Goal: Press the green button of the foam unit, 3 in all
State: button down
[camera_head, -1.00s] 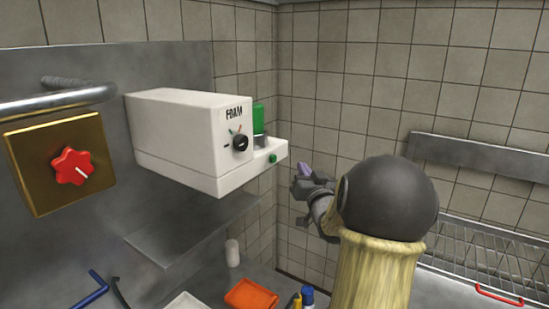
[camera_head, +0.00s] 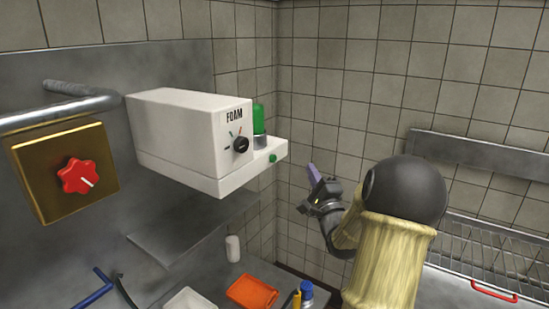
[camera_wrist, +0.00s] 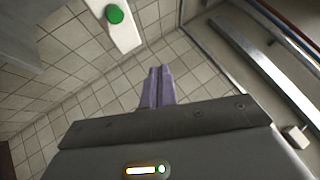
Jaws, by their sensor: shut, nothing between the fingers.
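The foam unit (camera_head: 190,130) is a white box on the steel wall panel, with FOAM lettering and a dark knob on its face. Its small green button (camera_head: 273,158) sits on the front of the low ledge at its right end. In the wrist view the green button (camera_wrist: 115,14) shows at the top, on the white ledge. A larger green cylinder (camera_head: 259,118) stands on the ledge. My gripper (camera_head: 312,170) is right of the button and apart from it, its purple fingers shut and empty. The shut fingers also show in the wrist view (camera_wrist: 158,78).
A red knob on a brass plate (camera_head: 33,186) and a steel bar (camera_head: 60,104) are at the left. Below are a steel shelf (camera_head: 165,240), an orange tray (camera_head: 252,292) and a white tray (camera_head: 190,300). A wire rack (camera_head: 480,255) is at the right.

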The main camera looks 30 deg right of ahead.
aim_at(273, 159)
jog(key=shift+s+m, duration=0.15)
jog(key=shift+m, duration=0.45)
jog(key=w+a, duration=0.3)
jog(key=w, duration=0.5)
jog(key=shift+a, duration=0.2)
jog(key=shift+w, duration=0.15)
dwell(1.8)
jog(key=shift+w+a, duration=0.2)
jog(key=shift+w, duration=0.15)
jog(key=shift+w+a+b, duration=0.15)
jog(key=shift+w+b, duration=0.15)
jog(key=shift+w, duration=0.1)
dwell(0.8)
jog(key=shift+s, duration=0.1)
jog(key=shift+s+d, duration=0.3)
jog(key=shift+s, duration=0.4)
